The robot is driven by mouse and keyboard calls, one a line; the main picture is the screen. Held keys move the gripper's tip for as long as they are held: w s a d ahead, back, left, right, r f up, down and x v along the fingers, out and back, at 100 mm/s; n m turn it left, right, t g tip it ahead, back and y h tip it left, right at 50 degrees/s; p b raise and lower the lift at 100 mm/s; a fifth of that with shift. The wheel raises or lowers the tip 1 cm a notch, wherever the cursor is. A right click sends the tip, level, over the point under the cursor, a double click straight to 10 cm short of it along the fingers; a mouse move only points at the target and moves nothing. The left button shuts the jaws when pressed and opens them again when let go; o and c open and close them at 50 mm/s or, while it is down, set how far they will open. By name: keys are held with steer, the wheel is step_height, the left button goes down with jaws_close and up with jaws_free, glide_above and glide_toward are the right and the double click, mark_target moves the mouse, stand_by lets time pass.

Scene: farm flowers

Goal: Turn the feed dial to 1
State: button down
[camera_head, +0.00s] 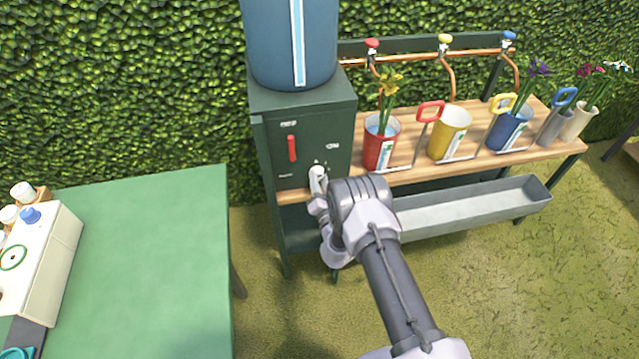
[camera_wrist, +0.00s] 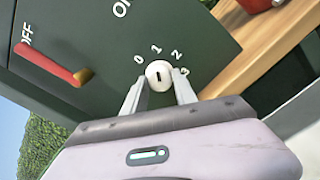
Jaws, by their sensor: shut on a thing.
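The feed dial (camera_wrist: 159,72) is a round white knob on the dark green cabinet (camera_wrist: 80,85), with the numbers 0, 1, 2 and 3 arced around it. A short dark mark on the knob runs roughly up and down in the wrist view, its upper end facing about the 1. My gripper (camera_wrist: 159,88) is shut on the dial, one finger on each side. In the head view my gripper (camera_head: 318,186) reaches the lower right of the cabinet front (camera_head: 310,115) and mostly hides the dial.
A red lever (camera_head: 292,148) is on the cabinet, left of the dial. A blue tank (camera_head: 292,45) stands on top. A wooden bench (camera_head: 400,178) with coloured pots is to the right, above a grey trough (camera_head: 470,212). A green table (camera_head: 150,270) stands at left.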

steer(key=shift+m, duration=0.6)
steer(key=c, duration=1)
jaws_free()
steer(key=p+v, duration=0.6)
steer(key=v, duration=1.1)
steer(key=shift+s, duration=0.25)
steer(key=shift+r, duration=0.1)
